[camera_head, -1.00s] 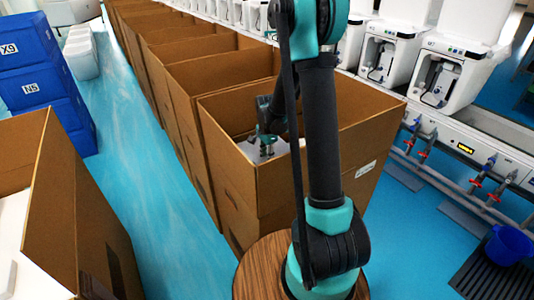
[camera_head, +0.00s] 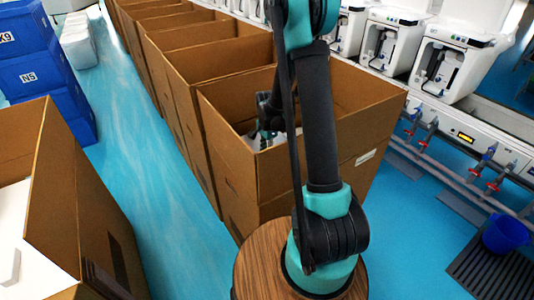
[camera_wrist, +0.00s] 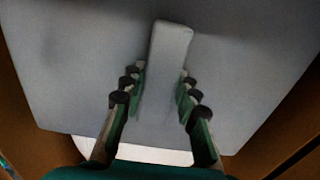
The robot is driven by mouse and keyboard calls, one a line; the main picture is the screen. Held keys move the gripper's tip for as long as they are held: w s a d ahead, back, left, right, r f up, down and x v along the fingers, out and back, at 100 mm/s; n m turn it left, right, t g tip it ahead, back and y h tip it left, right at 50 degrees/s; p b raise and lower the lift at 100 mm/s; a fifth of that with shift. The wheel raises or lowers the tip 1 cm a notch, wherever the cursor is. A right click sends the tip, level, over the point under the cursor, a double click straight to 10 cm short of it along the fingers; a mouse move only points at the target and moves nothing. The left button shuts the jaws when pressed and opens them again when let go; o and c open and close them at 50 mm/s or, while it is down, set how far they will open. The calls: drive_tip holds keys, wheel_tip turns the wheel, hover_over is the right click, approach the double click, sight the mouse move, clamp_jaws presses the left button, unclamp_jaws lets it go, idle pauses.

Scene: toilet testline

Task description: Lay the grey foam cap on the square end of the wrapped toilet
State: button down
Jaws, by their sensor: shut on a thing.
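The grey foam cap (camera_wrist: 75,85) fills most of the wrist view as a broad, flat panel with a raised, pale bar on it. My gripper (camera_wrist: 163,78) has its fingers on both sides of that bar and is shut on it. In the head view my gripper (camera_head: 266,133) is down inside an open cardboard box, largely hidden by my arm. A small pale part of the cap (camera_head: 252,143) shows beside it. A white edge (camera_wrist: 160,154) shows past the cap in the wrist view; I cannot tell whether it is the wrapped toilet. The cap's seating is hidden.
The cardboard box (camera_head: 232,160) has tall walls close around my gripper. More open boxes (camera_head: 185,42) stand in a row behind it. Another box (camera_head: 75,215) with a white thing inside is at left. Blue crates (camera_head: 35,75) and a test bench (camera_head: 465,135) flank the blue floor.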

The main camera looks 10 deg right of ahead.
drive_tip(key=shift+f, duration=0.4)
idle(0.3)
drive_tip(key=c, duration=1.1)
unclamp_jaws()
drive_tip(key=shift+o, duration=0.2)
wheel_tip(320, 180, up, 12)
